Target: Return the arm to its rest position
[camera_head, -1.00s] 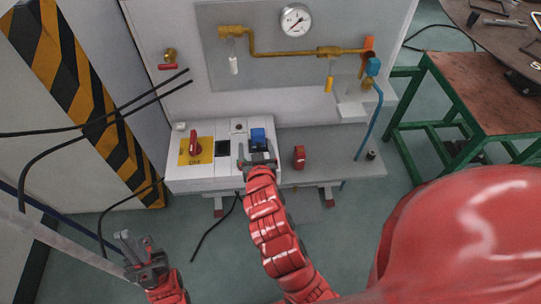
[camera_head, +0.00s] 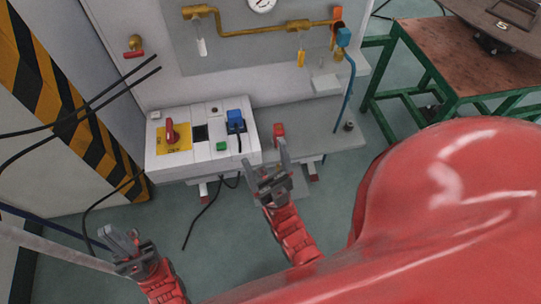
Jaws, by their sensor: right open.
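My right gripper (camera_head: 267,155) is open and empty. The control box carries a red rotary switch (camera_head: 171,130) on a yellow plate, a green button (camera_head: 222,146) and a blue plug (camera_head: 235,120) with a dark cable.
A grey shelf (camera_head: 325,120) holds a red object (camera_head: 279,130), partly behind my right gripper. Brass pipes (camera_head: 250,29) and a gauge (camera_head: 261,3) are on the panel behind. A green-framed table (camera_head: 470,60) stands right. Black cables hang left.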

